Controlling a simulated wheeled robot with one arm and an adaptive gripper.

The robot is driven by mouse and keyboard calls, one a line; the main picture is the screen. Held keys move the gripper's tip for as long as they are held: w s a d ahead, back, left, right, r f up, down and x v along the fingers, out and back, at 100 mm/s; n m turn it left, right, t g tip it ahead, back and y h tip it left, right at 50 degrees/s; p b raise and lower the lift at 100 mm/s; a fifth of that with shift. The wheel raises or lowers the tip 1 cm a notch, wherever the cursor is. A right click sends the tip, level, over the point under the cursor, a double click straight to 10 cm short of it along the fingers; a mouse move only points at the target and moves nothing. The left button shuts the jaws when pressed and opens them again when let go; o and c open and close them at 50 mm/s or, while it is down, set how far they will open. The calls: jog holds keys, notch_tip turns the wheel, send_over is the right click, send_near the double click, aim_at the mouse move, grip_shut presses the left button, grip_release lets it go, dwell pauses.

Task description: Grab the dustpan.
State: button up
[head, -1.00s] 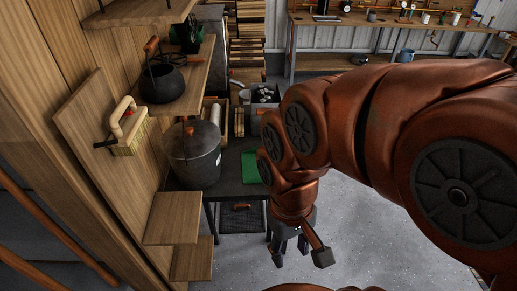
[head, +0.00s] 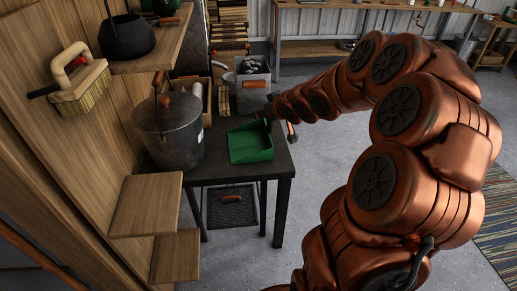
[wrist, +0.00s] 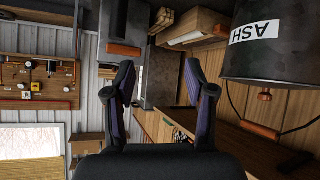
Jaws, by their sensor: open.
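The green dustpan (head: 251,142) lies on the dark table (head: 282,170) in the head view, right of the lidded metal bucket. My gripper (head: 279,117) is at the far right of the dustpan in the head view, small and partly hidden by my arm. Whether it touches the dustpan cannot be told. In the wrist view my gripper (wrist: 158,78) is open, with nothing between its two fingers. I cannot make out the dustpan in the wrist view.
The metal bucket (head: 168,135) stands close left of the dustpan; its ASH label shows in the wrist view (wrist: 262,60). A grey bin (head: 252,82) is behind. A brush (head: 80,82) hangs on the left wall. Wooden steps (head: 146,205) jut out in front.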

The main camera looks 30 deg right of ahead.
jog(key=d+f+n+t+y+b, duration=0.2)
jog(key=d+f+t+y+b, duration=0.3)
jog(key=d+f+t+b, duration=0.35)
jog(key=shift+g, duration=0.85)
jog(key=shift+d+f+b+x, duration=0.15)
jog(key=shift+b+x, duration=0.25)
jog(key=shift+x, duration=1)
jog(key=shift+d+f+b+x, duration=0.1)
jog(key=shift+f+b+x, duration=0.2)
jog(key=shift+x, duration=1.1)
jog(key=shift+d+f+b+x, duration=0.1)
jog(key=shift+b+x, duration=0.35)
jog(key=shift+x, duration=0.95)
grip_shut()
